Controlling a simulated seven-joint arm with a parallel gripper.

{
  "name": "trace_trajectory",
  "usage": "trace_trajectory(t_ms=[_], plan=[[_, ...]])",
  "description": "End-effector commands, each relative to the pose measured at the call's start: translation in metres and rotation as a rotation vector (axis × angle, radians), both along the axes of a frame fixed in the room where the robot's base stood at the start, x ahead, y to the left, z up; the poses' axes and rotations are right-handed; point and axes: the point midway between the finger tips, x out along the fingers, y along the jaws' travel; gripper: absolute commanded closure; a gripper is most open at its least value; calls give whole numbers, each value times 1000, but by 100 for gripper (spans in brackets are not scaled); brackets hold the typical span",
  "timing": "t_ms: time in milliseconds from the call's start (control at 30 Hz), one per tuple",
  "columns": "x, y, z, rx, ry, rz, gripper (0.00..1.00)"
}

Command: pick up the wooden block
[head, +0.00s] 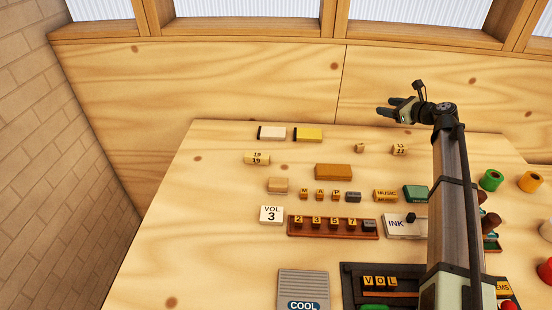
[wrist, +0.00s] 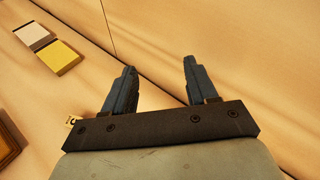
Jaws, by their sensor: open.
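A plain orange-brown wooden block (head: 333,171) lies flat near the middle of the table in the head view. A smaller pale wooden block (head: 278,185) lies to its lower left; I cannot tell for certain which one the task means. A brown piece (wrist: 8,145) is cut off at the left edge of the wrist view and may be the orange-brown block. My gripper (head: 384,106) is raised near the table's back edge, up and to the right of both blocks. In the wrist view its two fingers (wrist: 160,66) are apart with nothing between them.
A white block (head: 272,133) and a yellow block (head: 308,134) lie at the back. Small lettered cubes (head: 399,149) sit below my gripper. A numbered rack (head: 333,227), a dark tray (head: 348,292) and colored rolls (head: 490,180) stand nearer. The table's left side is clear.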

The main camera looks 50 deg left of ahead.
Motion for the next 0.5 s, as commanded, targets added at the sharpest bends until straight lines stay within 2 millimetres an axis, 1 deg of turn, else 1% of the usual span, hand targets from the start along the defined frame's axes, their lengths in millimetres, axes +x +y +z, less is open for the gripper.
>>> trace_trajectory(t_ms=[33,67,100,167,200,267,300,367,400,500], plan=[[-21,27,2,4,38,47,43],[-35,40,3,5,62,73,43],[-52,57,4,5,94,110,43],[-82,81,4,0,141,166,43],[-103,95,4,-4,172,208,43],[-140,114,2,-17,213,279,43],[-166,122,-1,-27,237,331,43],[-210,128,-10,-49,261,421,43],[-240,127,-17,-62,268,486,43],[-296,112,-35,-86,262,626,43]])
